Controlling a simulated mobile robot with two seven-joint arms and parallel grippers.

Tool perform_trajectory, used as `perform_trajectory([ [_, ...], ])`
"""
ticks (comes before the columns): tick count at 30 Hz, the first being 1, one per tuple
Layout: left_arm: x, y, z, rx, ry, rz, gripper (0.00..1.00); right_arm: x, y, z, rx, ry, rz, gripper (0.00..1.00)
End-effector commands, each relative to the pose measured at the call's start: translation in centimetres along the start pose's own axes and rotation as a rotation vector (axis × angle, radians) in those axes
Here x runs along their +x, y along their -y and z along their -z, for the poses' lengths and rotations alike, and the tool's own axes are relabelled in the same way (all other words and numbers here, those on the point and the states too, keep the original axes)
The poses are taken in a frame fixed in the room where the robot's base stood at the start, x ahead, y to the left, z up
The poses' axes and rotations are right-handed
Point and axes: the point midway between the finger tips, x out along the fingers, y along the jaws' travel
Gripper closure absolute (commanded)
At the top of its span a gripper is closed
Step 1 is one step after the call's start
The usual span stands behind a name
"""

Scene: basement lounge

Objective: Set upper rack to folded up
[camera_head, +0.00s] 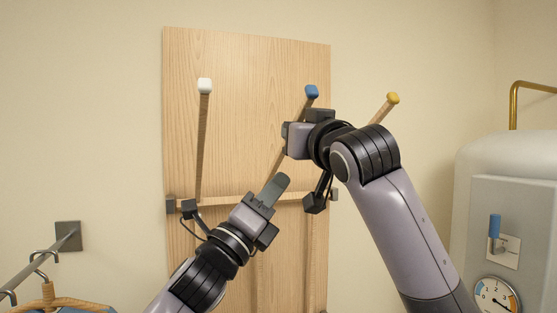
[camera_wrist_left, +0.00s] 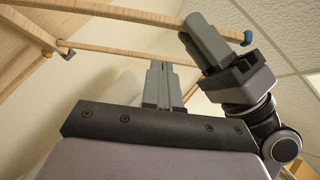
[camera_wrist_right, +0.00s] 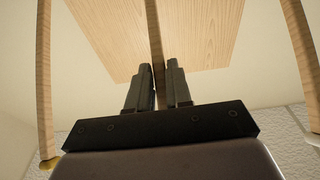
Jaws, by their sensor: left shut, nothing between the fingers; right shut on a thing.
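The upper rack is a set of wooden rods on a tall wooden board. In the head view its rods end in white (camera_head: 205,86), blue (camera_head: 311,91) and yellow (camera_head: 393,98) tips, and a wooden crossbar (camera_head: 235,201) runs low across the board (camera_head: 255,60). My right gripper (camera_head: 287,140) is shut on the blue-tipped rod (camera_wrist_right: 152,30), below its tip; the right wrist view shows the rod between the fingers (camera_wrist_right: 159,85). My left gripper (camera_head: 278,184) is shut and empty, just below the right one; its fingers (camera_wrist_left: 157,82) show in the left wrist view. My arms hide part of the rods.
At the left, a wall rail (camera_head: 38,262) carries hangers and a blue garment (camera_head: 60,304). At the right stands a pale tank (camera_head: 510,155) with a blue-handled lever (camera_head: 494,228), a gauge (camera_head: 496,296) and a brass pipe (camera_head: 513,103). The wall above the board is clear.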

Motion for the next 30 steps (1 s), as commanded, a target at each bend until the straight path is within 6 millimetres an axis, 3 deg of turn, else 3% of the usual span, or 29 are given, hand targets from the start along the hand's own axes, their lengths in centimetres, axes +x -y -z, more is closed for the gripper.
perform_trajectory([
  [6,2.9,0.1,-0.2,-0.001,0.001,0.001,1.0,0.0,0.0,0.0,0.0,0.0,0.0,1.0],
  [12,4.5,0.0,-2.0,0.0,0.001,-0.001,1.0,0.0,0.0,0.0,0.0,0.001,0.0,1.0],
  [30,5.3,0.0,-2.9,-0.002,0.0,0.0,1.0,0.0,0.0,0.0,0.0,0.001,0.0,1.0],
])
